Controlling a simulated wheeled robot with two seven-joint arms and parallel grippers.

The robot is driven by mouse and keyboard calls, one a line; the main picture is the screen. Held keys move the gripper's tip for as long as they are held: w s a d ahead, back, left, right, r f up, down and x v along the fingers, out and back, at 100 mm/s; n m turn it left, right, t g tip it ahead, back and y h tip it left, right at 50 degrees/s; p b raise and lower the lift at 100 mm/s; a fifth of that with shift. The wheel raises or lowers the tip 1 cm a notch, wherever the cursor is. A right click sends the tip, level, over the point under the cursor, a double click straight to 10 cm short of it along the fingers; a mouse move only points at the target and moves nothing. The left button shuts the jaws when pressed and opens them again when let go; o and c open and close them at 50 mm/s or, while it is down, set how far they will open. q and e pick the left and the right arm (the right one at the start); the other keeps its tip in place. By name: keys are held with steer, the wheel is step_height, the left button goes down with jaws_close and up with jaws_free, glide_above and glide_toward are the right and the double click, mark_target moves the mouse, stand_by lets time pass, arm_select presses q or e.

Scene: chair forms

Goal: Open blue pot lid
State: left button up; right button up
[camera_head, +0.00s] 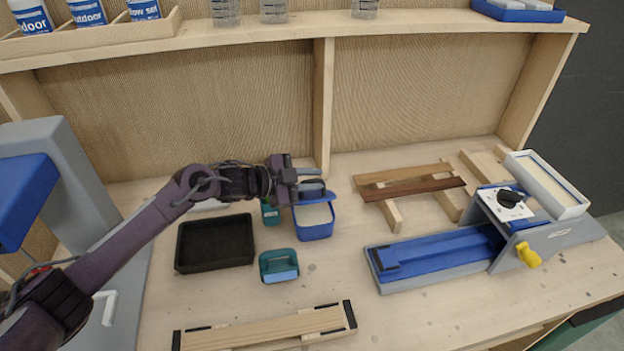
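The blue pot (314,230) stands on the workbench, left of the centre divider, with pale contents showing inside. Its blue lid (318,198) shows at the pot's far edge, tilted up and partly hidden by my gripper. My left gripper (314,186) comes in from the left and is at the lid, above the far side of the pot. Its fingers are small and overlap the lid, so I cannot tell whether they are shut on it. My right gripper is not in view.
A black tray (214,243) and a teal container (279,266) stand left of the pot. A wooden bar (265,331) lies in front. Wooden strips (410,185) and a blue-grey machine (440,255) are to the right. A shelf (290,36) runs above the bench.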

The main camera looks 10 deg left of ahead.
mark_target(304, 181)
arm_select(q)
steer(key=shift+s+a, duration=0.2)
steer(key=shift+a, duration=0.15)
steer(key=b+v, duration=0.2)
steer(key=v, duration=0.5)
steer(key=shift+s+d, duration=0.1)
